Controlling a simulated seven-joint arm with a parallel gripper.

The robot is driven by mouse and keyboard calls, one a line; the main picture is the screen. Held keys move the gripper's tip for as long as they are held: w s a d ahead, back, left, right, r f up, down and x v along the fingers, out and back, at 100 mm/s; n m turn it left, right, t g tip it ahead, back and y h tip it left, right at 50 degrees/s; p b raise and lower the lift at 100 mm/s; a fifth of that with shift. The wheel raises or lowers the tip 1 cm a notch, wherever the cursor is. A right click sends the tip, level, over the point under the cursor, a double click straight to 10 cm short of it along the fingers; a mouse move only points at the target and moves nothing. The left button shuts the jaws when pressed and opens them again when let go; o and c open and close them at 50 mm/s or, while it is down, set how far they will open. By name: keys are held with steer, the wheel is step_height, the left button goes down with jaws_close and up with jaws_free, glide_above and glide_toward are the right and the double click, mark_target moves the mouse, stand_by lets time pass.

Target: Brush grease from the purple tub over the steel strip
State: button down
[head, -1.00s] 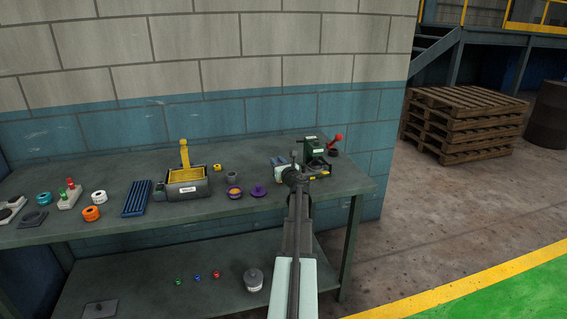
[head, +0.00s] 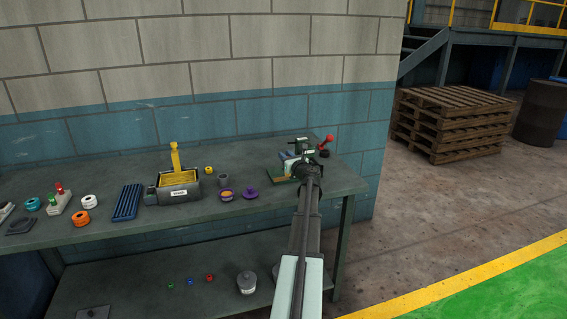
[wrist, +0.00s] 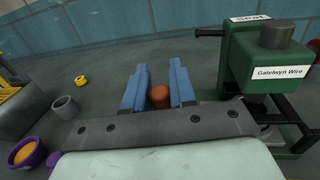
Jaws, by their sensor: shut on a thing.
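The purple tub (head: 226,195) stands open on the bench with orange-yellow grease inside. It also shows at the lower left of the wrist view (wrist: 27,152). My gripper (wrist: 154,80) has its blue fingers shut on a reddish-brown rounded piece (wrist: 160,97), which looks like a brush handle. The bristle end is hidden. In the head view my gripper (head: 290,165) is at the green machine, right of the tub, and my arm covers part of that area. I cannot make out the steel strip for certain.
The green machine (wrist: 258,80) with a red-knobbed lever (head: 328,139) stands close on my gripper's right. A purple lid (head: 250,194), a grey cup (head: 223,181) and a grey box with a yellow inside (head: 180,196) stand to the left. The bench's right edge is near.

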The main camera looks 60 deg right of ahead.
step_height(320, 180, up, 6)
steer(key=shift+f, duration=0.2)
stand_by(0.3)
steer(key=w+a+f+n+t+y, duration=0.1)
steer(key=w+a+f+n+y, duration=0.4)
steer(key=a, duration=1.2)
steer(key=w+a+f+n+y, duration=0.25)
steer(key=w+a+y, duration=0.35)
steer(key=a, duration=1)
steer(key=w+a+f+n+t+y, duration=0.1)
steer(key=w+a+f+n+y, duration=0.45)
steer(key=a, duration=1.15)
steer(key=a+f+n+g+y, duration=0.2)
steer(key=a+g+y, duration=0.1)
steer(key=a, duration=1.4)
steer(key=a+f+n+g+y, duration=0.2)
steer(key=a+y, duration=0.4)
steer(key=a, duration=1.1)
steer(key=shift+a+f+n+g, duration=0.3)
steer(key=shift+a+n+g, duration=0.1)
steer(key=shift+n+g, duration=0.15)
steer(key=shift+w, duration=0.1)
